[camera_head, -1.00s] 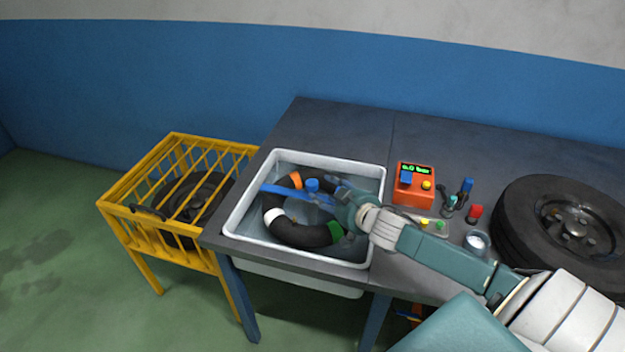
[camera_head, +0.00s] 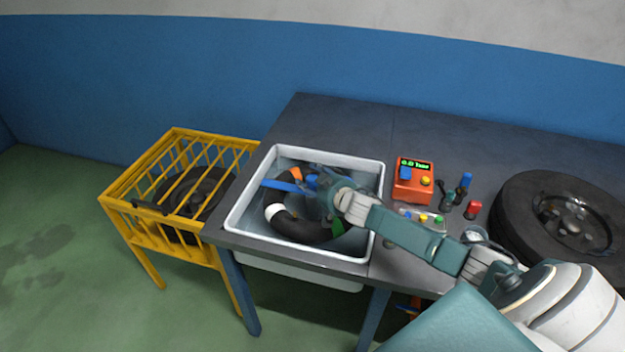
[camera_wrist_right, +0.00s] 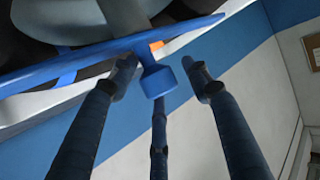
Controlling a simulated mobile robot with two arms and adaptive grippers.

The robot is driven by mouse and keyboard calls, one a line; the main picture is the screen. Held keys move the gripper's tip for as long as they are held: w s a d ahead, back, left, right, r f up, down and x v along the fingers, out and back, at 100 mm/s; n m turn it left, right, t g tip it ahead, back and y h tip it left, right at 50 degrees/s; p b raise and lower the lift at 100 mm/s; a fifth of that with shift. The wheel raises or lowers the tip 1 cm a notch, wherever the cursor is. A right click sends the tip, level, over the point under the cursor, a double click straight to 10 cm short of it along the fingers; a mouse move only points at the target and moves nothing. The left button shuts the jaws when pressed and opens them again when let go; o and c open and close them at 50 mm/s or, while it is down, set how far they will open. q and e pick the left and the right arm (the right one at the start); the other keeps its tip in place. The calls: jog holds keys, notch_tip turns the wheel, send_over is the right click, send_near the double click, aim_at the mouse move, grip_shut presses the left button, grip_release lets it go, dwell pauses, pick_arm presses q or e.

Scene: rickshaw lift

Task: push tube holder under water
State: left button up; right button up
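The tube holder (camera_head: 282,187) is a blue bar lying across the black tube (camera_head: 295,228) in the water basin (camera_head: 236,212). The tube has orange, white and green bands. The holder's blue knob (camera_head: 312,181) sticks up. My right gripper (camera_head: 326,188) is over the basin beside the knob and hides part of the holder and tube. In the right wrist view, the knob (camera_wrist_right: 160,80) shows between the spread fingers (camera_wrist_right: 162,82), with gaps to the side fingers. I cannot tell whether the far finger touches it. My left gripper is out of view.
An orange pressure box (camera_head: 412,192) stands right of the basin, near small coloured parts, a red-capped item (camera_head: 473,209) and a large tire (camera_head: 560,215). A yellow cage (camera_head: 135,188) holding a tire stands left of the table. The table behind the basin is clear (camera_head: 345,125).

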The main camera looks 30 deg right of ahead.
aim_at(315, 201)
grip_shut()
notch_tip(315, 201, down, 9)
jog(key=b, duration=0.6)
jog(key=shift+s+r, duration=0.1)
jog(key=shift+r, duration=0.05)
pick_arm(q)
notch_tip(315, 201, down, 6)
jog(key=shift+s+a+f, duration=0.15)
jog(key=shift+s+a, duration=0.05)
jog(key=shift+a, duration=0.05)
pick_arm(e)
jog(key=shift+a, duration=0.15)
jog(key=shift+r, duration=0.1)
jog(key=shift+o, duration=0.8)
grip_release()
